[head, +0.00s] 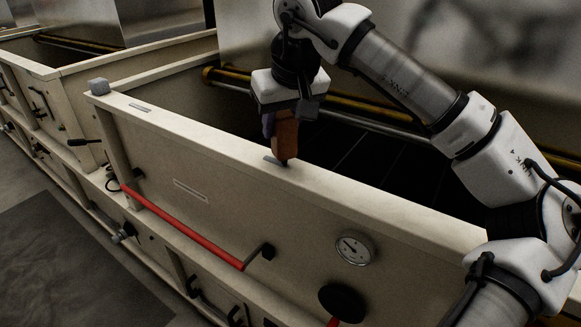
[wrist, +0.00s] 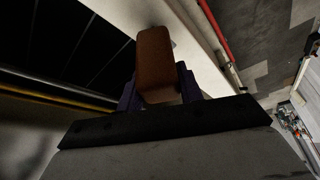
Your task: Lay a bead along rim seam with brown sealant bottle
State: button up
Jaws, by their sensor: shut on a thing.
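My gripper (head: 283,128) is shut on the brown sealant bottle (head: 287,137) and holds it with its tip down over the hopper's front rim (head: 213,139). The tip is at or just above a short grey seam mark (head: 272,160) on the rim's top; I cannot tell whether it touches. A second grey mark, a thin strip (head: 140,107), lies on the same rim further left.
A grey block (head: 98,87) stands on the hopper's left corner. A red bar handle (head: 185,224) and a round gauge (head: 355,248) stick out from the front panel. A yellow rail (head: 345,113) runs inside the dark hopper. Open floor (head: 70,265) lies at lower left.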

jog(key=shift+s+d, duration=0.65)
jog(key=shift+d, duration=0.3)
jog(key=shift+s+d, duration=0.6)
jog(key=shift+d, duration=0.3)
jog(key=shift+s+d+b, duration=0.25)
jog(key=shift+s+d, duration=0.15)
jog(key=shift+d, duration=0.2)
jog(key=shift+s+d+b, duration=0.2)
jog(key=shift+s+d, duration=0.15)
jog(key=shift+d, duration=0.25)
jog(key=shift+r+p, duration=0.8)
jog(key=shift+r, duration=0.2)
